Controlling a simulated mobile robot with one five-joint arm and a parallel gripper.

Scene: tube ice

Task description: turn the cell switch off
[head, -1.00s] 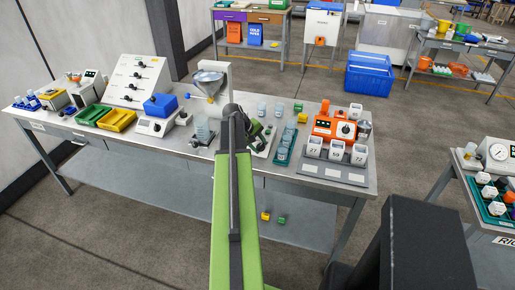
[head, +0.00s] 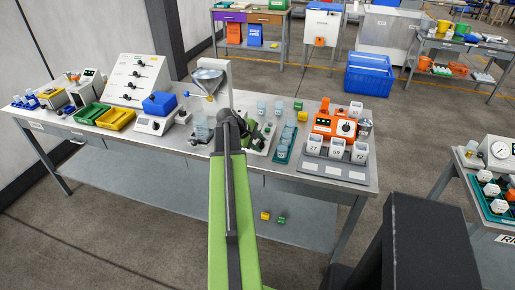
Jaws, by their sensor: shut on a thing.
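My green and dark grey arm reaches forward over the middle of the long steel bench (head: 190,150). My gripper (head: 252,132) is at its far end, low over a pale base plate (head: 262,146), and is mostly hidden behind the arm. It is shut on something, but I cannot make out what. The cell switch cannot be told for sure. A white sloped panel (head: 124,92) with several dark switches stands at the back left of the bench, well apart from my gripper. A funnel (head: 209,75) on a pale stand is just behind and left of my arm.
Left of the arm are a blue-topped white device (head: 153,124), a yellow tray (head: 116,118) and a green tray (head: 90,114). To the right are a teal rack (head: 284,150), an orange device (head: 334,124) and white numbered cups (head: 337,147). Floor in front is mostly clear.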

